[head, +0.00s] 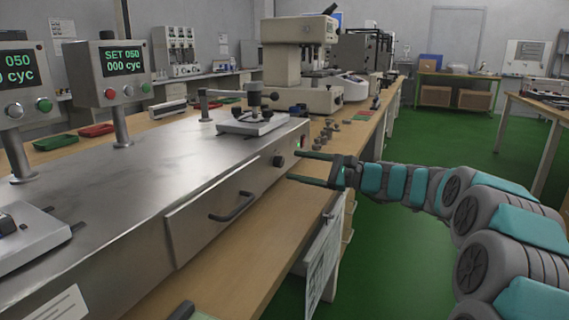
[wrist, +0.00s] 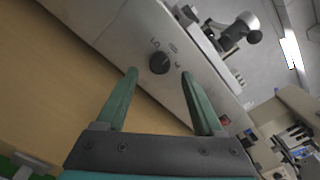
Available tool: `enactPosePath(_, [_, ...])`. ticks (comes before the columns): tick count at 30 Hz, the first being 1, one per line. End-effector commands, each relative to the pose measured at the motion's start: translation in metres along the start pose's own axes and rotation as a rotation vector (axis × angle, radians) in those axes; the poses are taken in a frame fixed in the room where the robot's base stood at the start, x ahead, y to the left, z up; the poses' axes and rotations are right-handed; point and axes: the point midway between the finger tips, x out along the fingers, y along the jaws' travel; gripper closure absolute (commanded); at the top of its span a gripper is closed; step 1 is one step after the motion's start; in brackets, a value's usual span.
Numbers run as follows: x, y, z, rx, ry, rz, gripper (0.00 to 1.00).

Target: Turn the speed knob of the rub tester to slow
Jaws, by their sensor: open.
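The rub tester (head: 130,165) is a long grey metal machine on the wooden bench. Its round black speed knob (head: 278,161) is on the front face, near the right end, right of a drawer handle. The knob also shows in the wrist view (wrist: 160,63), with small dark markings around its upper side that are too small to read surely. My gripper (head: 294,166) is open and empty, its two fingers pointing at that face. In the wrist view, the green fingertips (wrist: 160,73) stand either side of the knob, apart from it. Which marking the knob points to is unclear.
A drawer with a dark handle (head: 232,206) is left of the knob. A rubbing arm and plate (head: 250,122) sit on top of the tester. Two display boxes (head: 123,70) on posts stand at left. Small dark weights (head: 328,130) lie behind. The green floor at right is open.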

Motion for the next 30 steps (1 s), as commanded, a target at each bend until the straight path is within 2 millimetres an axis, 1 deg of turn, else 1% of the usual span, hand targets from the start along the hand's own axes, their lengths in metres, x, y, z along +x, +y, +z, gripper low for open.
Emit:
enactPosePath(1, [0.009,0.001,0.0,0.0,0.0,0.004,0.31])
enactPosePath(3, [0.018,0.001,0.0,0.001,0.001,0.002,0.31])
enactPosePath(9, [0.036,0.001,-0.001,0.0,0.003,0.0,0.31])
enactPosePath(19, [0.038,0.0,0.0,0.0,0.002,-0.001,0.32])
enactPosePath(30, [0.038,0.0,0.0,-0.001,0.002,-0.001,0.73])
